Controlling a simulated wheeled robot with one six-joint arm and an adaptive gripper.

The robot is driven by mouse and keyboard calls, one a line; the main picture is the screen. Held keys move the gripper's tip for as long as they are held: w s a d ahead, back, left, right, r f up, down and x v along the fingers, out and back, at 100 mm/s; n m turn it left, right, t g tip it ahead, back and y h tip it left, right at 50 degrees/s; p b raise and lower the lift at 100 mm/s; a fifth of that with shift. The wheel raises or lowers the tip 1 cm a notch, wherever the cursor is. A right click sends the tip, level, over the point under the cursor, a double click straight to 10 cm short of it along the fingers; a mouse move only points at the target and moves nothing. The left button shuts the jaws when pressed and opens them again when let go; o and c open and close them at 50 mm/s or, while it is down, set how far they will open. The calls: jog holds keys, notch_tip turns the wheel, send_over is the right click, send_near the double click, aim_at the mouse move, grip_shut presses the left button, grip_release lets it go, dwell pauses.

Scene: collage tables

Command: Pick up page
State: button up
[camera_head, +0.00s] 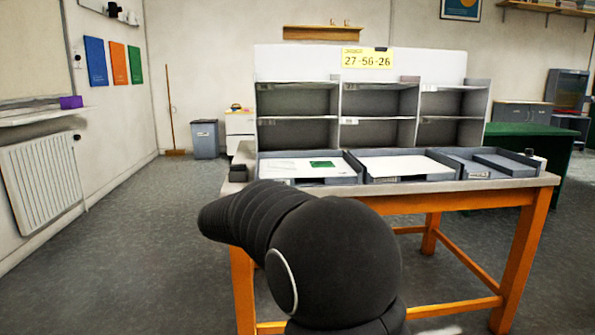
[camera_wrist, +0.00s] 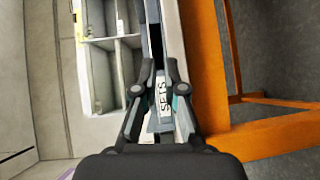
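In the head view a white page (camera_head: 290,168) lies in the left grey tray (camera_head: 352,170) on the table, with a small green patch on its right part. Another white page (camera_head: 408,166) lies in the middle tray (camera_head: 452,170). Which page the task means, I cannot tell. In the wrist view my gripper (camera_wrist: 160,66) is open, its fingertips apart with no page seen between them. A white label reading "SETS" (camera_wrist: 162,96) shows between the fingers, on a grey surface. My arm hides the gripper in the head view.
The orange-legged table (camera_head: 520,182) carries a grey compartment shelf (camera_head: 340,102) behind the trays, with a yellow sign (camera_head: 367,58) reading 27-56-26. The right tray (camera_head: 512,165) holds a smaller insert. A dark block (camera_head: 239,172) sits at the table's left end. Floor is free to the left.

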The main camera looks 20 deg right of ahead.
aim_at(304, 176)
jog(key=shift+n+t+h, duration=0.4)
jog(key=shift+t, duration=0.1)
jog(key=shift+w+d+r+p, duration=0.1)
jog(key=shift+w+d+p, duration=0.2)
jog(key=shift+w+d, duration=1.5)
jog(key=shift+w+d+r+p, duration=0.1)
jog(key=shift+w+d+p, duration=0.25)
jog(key=shift+w+d, duration=1.45)
jog(key=shift+w+d+r+p, duration=0.1)
jog(key=shift+w+d+p, duration=0.2)
jog(key=shift+w+d, duration=1.5)
jog(key=shift+w+a, duration=0.5)
jog(key=shift+a, duration=0.05)
grip_shut()
